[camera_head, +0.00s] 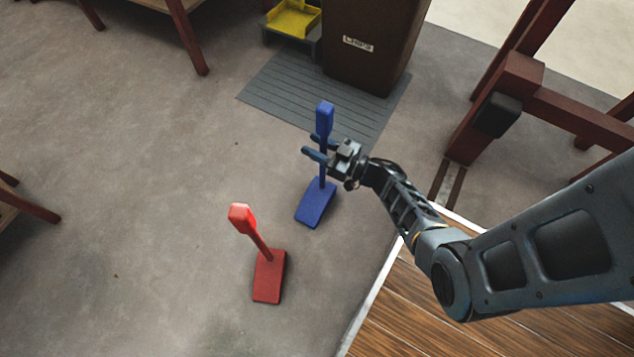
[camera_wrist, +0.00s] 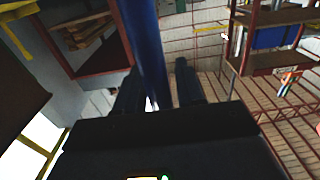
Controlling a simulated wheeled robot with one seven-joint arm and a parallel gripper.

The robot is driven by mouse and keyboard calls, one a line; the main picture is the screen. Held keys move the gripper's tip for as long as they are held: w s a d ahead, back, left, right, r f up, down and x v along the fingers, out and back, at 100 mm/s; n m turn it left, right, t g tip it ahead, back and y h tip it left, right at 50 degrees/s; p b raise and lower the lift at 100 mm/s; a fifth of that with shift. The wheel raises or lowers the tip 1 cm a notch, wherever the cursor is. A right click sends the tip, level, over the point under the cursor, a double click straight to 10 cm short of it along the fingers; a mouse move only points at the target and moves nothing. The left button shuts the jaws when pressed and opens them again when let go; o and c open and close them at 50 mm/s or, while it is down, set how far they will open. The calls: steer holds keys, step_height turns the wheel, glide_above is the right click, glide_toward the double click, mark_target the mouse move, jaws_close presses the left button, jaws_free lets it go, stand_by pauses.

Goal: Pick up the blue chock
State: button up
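The blue chock (camera_head: 316,206) stands on the floor with its wedge base down and its handle rising upright to a thicker top. My gripper (camera_head: 311,146) is at the upper part of the handle, reaching in from the right. Its two fingers are apart, one on each side of the handle. In the wrist view the blue handle (camera_wrist: 146,50) passes between the fingers (camera_wrist: 158,85), close to the left one, with a gap to the right one. The chock's base is out of the wrist view.
A red chock (camera_head: 269,276) with a tilted handle stands on the floor, nearer and to the left. A brown bin (camera_head: 372,45) and a yellow tray (camera_head: 293,18) are behind, by a grey ribbed mat (camera_head: 275,88). A wooden platform (camera_head: 440,315) lies at lower right.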

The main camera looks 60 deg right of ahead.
jaws_close()
steer(key=shift+r, duration=0.1)
stand_by(1.0)
